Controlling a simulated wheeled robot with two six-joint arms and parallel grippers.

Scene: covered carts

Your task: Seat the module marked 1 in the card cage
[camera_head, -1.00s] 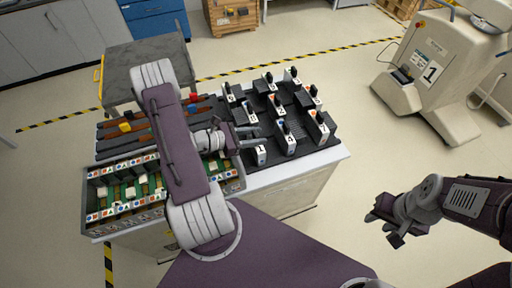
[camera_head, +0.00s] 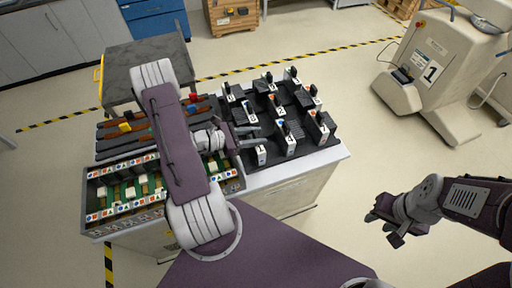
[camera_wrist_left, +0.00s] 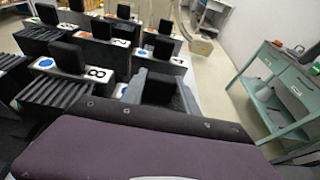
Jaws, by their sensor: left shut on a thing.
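The module marked 1 (camera_head: 261,156) stands at the near left of the black module rack, its white numbered face showing. My left gripper (camera_head: 250,136) is at its top, shut on it; the grip itself is partly hidden. My right gripper (camera_head: 383,228) is open and empty, over the floor at the right.
Several other numbered modules with black handles, such as module 2 (camera_head: 279,104), crowd the black rack (camera_head: 318,146). Brown and black strips with red and yellow pieces (camera_head: 125,127) lie behind the cage. A grey cart (camera_head: 140,62) stands further back.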

